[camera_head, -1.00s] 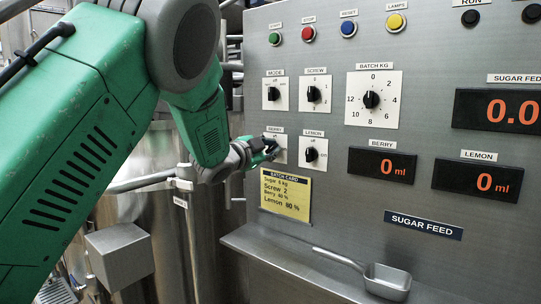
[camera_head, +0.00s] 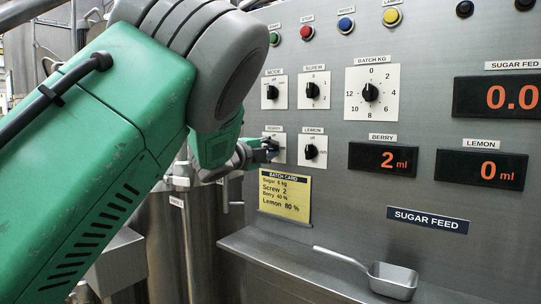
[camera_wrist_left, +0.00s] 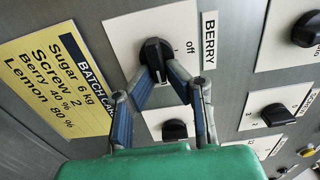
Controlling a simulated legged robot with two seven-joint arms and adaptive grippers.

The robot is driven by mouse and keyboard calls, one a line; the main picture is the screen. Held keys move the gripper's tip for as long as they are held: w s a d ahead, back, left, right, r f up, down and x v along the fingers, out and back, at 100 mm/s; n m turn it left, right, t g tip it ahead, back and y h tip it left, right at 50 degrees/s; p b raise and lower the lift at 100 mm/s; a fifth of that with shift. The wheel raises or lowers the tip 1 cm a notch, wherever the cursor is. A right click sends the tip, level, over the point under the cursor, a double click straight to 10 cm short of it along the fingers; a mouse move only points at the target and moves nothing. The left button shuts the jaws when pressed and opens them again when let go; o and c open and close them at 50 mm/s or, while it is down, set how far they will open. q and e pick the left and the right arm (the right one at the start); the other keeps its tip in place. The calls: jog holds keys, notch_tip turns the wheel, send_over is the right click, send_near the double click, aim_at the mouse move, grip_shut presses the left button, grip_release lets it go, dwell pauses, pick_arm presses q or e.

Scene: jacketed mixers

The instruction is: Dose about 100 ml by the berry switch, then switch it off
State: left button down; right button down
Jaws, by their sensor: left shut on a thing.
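The berry switch is a black knob (camera_wrist_left: 155,52) on a white plate beside a BERRY label, in the left wrist view. My left gripper (camera_wrist_left: 160,74) is shut on this knob, with its blue-padded fingers on either side of it. The word "off" shows beside the knob; its exact pointer setting is hard to tell. In the head view my left gripper (camera_head: 268,148) covers most of the berry switch plate (camera_head: 280,157). The berry display (camera_head: 382,160) reads 2 ml in orange. My right gripper is in neither view.
The lemon switch (camera_head: 312,151) sits close to the right of the berry switch; the lemon display (camera_head: 481,169) reads 0 ml. The mode switch (camera_head: 272,92) is just above. A yellow batch card (camera_head: 284,195) hangs below. A metal scoop (camera_head: 392,280) lies on the ledge.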

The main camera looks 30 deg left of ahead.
pick_arm(q)
jog(key=shift+w+d+f, duration=0.1)
jog(key=shift+d+f, duration=0.1)
jog(key=shift+d, duration=0.1)
jog(key=c, duration=1.6)
grip_release()
jog(key=shift+c, duration=0.2)
jog(key=shift+o, duration=0.2)
jog(key=shift+d, duration=0.15)
jog(key=shift+r, duration=0.15)
jog(key=shift+s, duration=0.3)
jog(key=s, duration=1.1)
jog(key=shift+a, duration=0.4)
jog(key=shift+s+a, duration=0.1)
